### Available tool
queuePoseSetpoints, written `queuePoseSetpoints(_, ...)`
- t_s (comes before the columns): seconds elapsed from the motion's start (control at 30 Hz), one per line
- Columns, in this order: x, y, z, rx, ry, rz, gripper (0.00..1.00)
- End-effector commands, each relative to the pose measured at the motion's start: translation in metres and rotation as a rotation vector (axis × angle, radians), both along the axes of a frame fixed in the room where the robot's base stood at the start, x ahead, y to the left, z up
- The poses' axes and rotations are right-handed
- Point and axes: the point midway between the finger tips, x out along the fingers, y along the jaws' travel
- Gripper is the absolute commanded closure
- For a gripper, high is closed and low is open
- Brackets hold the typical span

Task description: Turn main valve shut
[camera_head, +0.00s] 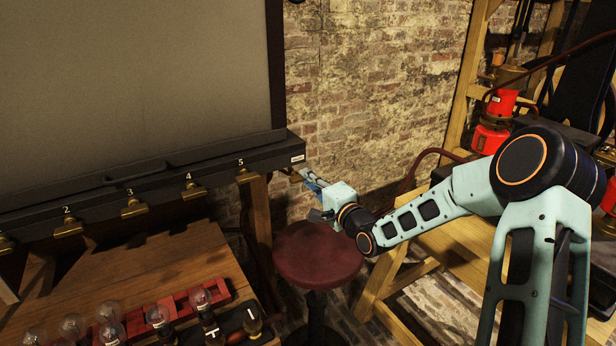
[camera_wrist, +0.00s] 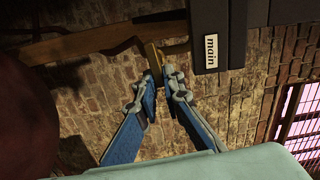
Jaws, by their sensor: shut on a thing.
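The main valve shows as a small brass handle (camera_wrist: 152,58) in the wrist view, beside a black box end with a white "main" label (camera_wrist: 210,51). My gripper (camera_wrist: 160,78) has its blue fingertips closed on the lower end of this handle. In the head view my gripper (camera_head: 307,177) reaches the right end of the long black rail (camera_head: 150,185), just under its white label (camera_head: 297,158). The handle is too small there to make out its angle.
Numbered brass valves, such as number 5 (camera_head: 246,175), line the rail to the left. A wooden table (camera_head: 165,258) with glass bulbs stands below. A round red stool (camera_head: 318,257) stands under my gripper.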

Motion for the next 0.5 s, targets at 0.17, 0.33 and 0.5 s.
queuePoseSetpoints(0.17,0.0004,0.0,-0.0004,0.057,0.037,0.0,1.0)
queuePoseSetpoints(0.33,0.0004,-0.0003,-0.0015,0.083,0.055,-0.001,1.0)
queuePoseSetpoints(0.5,0.0004,-0.0003,-0.0018,0.092,0.061,-0.001,1.0)
